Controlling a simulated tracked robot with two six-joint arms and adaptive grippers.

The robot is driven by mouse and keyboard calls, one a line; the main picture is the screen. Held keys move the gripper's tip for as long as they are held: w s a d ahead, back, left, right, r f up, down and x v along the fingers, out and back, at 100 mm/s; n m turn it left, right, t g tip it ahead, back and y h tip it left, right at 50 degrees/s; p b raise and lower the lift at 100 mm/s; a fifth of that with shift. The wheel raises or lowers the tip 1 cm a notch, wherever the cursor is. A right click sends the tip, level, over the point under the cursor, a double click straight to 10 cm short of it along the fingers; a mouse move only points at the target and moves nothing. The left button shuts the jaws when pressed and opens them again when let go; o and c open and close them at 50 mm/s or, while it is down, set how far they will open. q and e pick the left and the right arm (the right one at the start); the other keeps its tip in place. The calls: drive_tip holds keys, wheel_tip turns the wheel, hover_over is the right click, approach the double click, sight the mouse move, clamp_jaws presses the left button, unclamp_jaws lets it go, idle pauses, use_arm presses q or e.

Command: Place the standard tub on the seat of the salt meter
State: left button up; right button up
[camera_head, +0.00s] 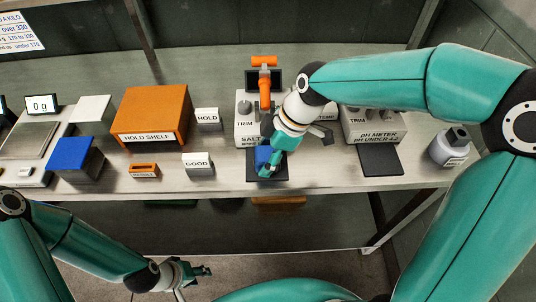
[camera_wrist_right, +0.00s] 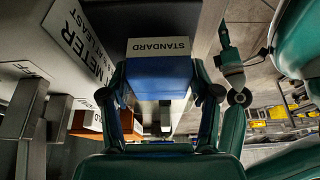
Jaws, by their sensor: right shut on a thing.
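The standard tub is blue with a white STANDARD label. In the right wrist view the tub (camera_wrist_right: 160,72) sits between the two fingers of my right gripper (camera_wrist_right: 163,88), which is shut on it. In the head view the tub (camera_head: 263,156) is partly hidden by my right gripper (camera_head: 270,164). Both are over the dark seat (camera_head: 254,177) in front of the salt meter (camera_head: 246,136). I cannot tell whether the tub touches the seat. My left gripper (camera_head: 196,271) is low, in front of the table; its opening is unclear.
The pH meter (camera_head: 378,134) with its own dark pad (camera_head: 381,162) stands right of the salt meter. A GOOD block (camera_head: 197,165), HOLD block (camera_head: 207,120) and orange hold shelf (camera_head: 150,112) stand left. A grey labelled container (camera_head: 449,149) is at the right end.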

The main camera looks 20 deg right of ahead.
drive_tip(key=shift+f, duration=0.4)
drive_tip(key=o, duration=1.4)
drive_tip(key=shift+c, duration=0.2)
drive_tip(key=shift+r, duration=0.1)
drive_tip(key=v, duration=1.2)
